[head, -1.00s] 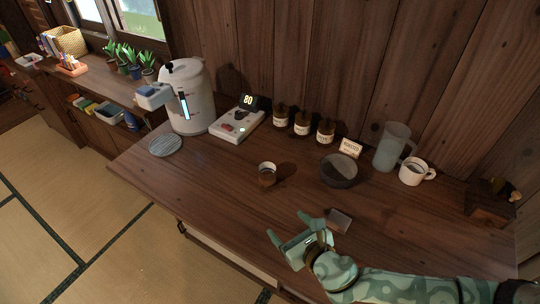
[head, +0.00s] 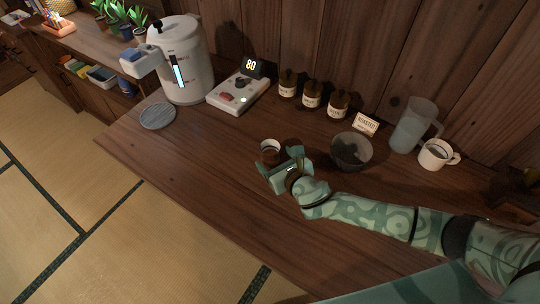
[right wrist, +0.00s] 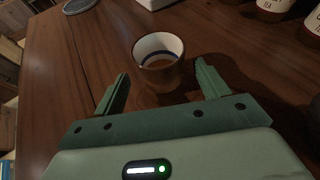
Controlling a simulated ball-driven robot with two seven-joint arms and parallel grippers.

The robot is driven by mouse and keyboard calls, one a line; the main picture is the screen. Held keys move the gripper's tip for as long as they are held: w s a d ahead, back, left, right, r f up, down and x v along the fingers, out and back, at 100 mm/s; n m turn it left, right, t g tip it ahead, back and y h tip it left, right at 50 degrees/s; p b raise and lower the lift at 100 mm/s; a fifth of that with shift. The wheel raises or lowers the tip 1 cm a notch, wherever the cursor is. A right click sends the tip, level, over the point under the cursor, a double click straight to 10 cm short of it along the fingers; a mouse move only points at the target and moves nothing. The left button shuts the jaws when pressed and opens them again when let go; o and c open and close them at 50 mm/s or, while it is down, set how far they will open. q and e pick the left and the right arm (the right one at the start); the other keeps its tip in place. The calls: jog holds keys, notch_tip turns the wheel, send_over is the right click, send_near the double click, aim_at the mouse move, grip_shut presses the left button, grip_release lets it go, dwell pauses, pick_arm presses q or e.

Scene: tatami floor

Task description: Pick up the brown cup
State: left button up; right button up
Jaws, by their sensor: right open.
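My right gripper (head: 276,157) is open and empty, low over the counter on the near side of the cup. In the right wrist view its two green fingers (right wrist: 160,82) are spread wider than the cup. In the head view the gripper hides the cup's lower part. My left gripper is not in view.
A dark bowl (head: 351,150) stands right of the gripper, with a small sign (head: 367,124) behind. A frosted pitcher (head: 411,130) and white mug (head: 435,154) are further right. Brown jars (head: 312,95), a scale (head: 238,94), a white dispenser (head: 184,65) and a round grey mat (head: 158,116) line the back and left.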

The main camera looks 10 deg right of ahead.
aim_at(267, 150)
jog(key=b+x, duration=0.2)
jog(key=x, duration=0.3)
jog(key=shift+w+f, duration=0.15)
jog(key=shift+f, duration=0.1)
jog(key=shift+d+r, duration=0.1)
jog(key=shift+r, duration=0.05)
jog(key=c, duration=1.1)
